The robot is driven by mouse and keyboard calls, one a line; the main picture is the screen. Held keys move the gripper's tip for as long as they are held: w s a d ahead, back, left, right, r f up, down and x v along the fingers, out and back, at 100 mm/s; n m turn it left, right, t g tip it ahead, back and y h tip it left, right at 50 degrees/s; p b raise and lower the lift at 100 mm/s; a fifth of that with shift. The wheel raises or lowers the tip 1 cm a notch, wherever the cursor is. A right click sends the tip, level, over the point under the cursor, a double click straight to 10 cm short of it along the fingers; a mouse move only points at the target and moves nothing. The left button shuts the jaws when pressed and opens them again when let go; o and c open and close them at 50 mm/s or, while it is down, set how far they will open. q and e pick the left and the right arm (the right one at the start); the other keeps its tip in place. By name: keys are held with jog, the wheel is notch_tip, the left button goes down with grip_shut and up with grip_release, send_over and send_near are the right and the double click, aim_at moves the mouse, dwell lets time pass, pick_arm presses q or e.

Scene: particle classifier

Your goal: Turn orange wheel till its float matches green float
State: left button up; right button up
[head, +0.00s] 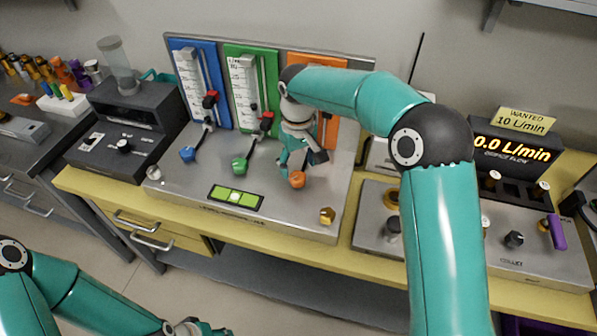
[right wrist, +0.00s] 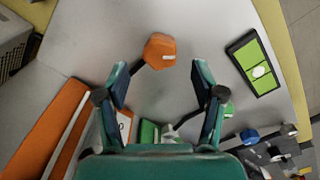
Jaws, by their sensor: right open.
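The orange wheel (head: 298,179) is a faceted knob with a pale mark, on the sloping grey panel (head: 190,205). In the right wrist view the orange wheel (right wrist: 160,52) lies just beyond the fingertips, between their lines. My right gripper (head: 300,160) is open above it, and its two fingers (right wrist: 161,78) stand apart with nothing between them. The green meter (head: 244,85) has a white scale and tube; its float is too small to tell surely. The orange meter (head: 333,132) is mostly hidden behind my right arm. My left gripper (head: 195,328) is partly cut off at the bottom edge.
A blue meter (head: 200,85) stands left of the green one. Blue (head: 188,154) and green (head: 239,165) wheels sit left of the orange wheel. A green level (head: 236,197) and a brass knob (head: 327,215) are in front. A flow display (head: 513,148) stands at right.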

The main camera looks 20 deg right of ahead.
aim_at(298, 176)
notch_tip(298, 176, up, 8)
jog(key=shift+f, duration=0.2)
dwell(0.4)
